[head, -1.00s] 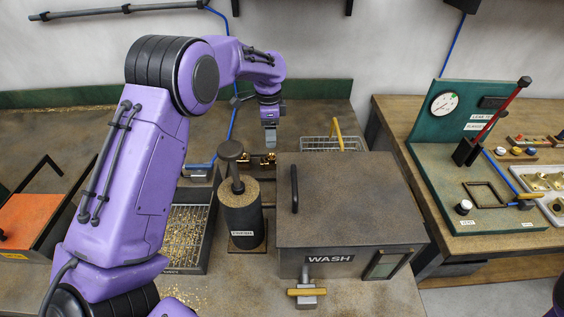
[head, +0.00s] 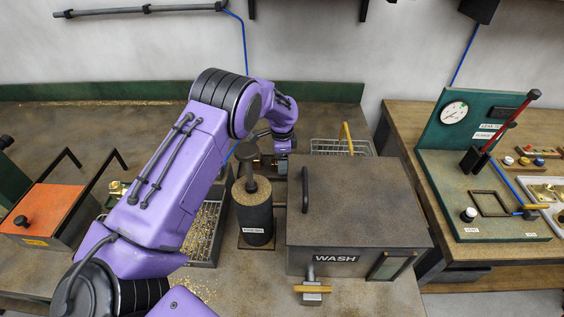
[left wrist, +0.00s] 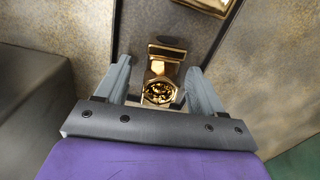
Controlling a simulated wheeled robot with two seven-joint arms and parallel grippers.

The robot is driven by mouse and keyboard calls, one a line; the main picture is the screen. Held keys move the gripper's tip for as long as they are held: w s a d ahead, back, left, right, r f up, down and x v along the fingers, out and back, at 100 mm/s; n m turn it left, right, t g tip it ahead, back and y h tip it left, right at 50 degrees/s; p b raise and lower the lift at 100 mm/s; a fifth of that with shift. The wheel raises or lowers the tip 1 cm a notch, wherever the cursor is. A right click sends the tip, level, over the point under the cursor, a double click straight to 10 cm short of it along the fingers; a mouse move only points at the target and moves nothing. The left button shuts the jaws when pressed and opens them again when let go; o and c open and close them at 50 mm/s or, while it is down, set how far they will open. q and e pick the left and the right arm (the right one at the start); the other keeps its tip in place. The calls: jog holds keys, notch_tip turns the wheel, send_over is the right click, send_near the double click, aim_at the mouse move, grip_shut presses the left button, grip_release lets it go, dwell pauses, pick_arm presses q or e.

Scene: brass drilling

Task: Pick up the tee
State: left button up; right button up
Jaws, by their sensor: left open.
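In the left wrist view a shiny brass fitting, which looks like the tee (left wrist: 161,92), sits between the two grey fingers of my left gripper (left wrist: 158,70). Its round threaded opening faces the camera, and a brass crosspiece lies just beyond. The fingers stand apart on either side of it, and I see a gap at each side. In the head view my left gripper (head: 281,163) points down behind the wash box, and the fitting there is mostly hidden by my arm and the knob-topped cylinder. My right gripper is not in view.
The wash box (head: 355,200) stands right of my left gripper, with a wire basket (head: 328,147) behind it. The black knob-topped cylinder (head: 254,215) stands in front. A second brass piece (left wrist: 208,4) lies beyond the fitting. A chip tray (head: 205,235) is to the left.

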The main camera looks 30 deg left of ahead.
pick_arm(q)
jog(key=shift+w, duration=0.1)
grip_shut()
jog(key=shift+r, duration=0.1)
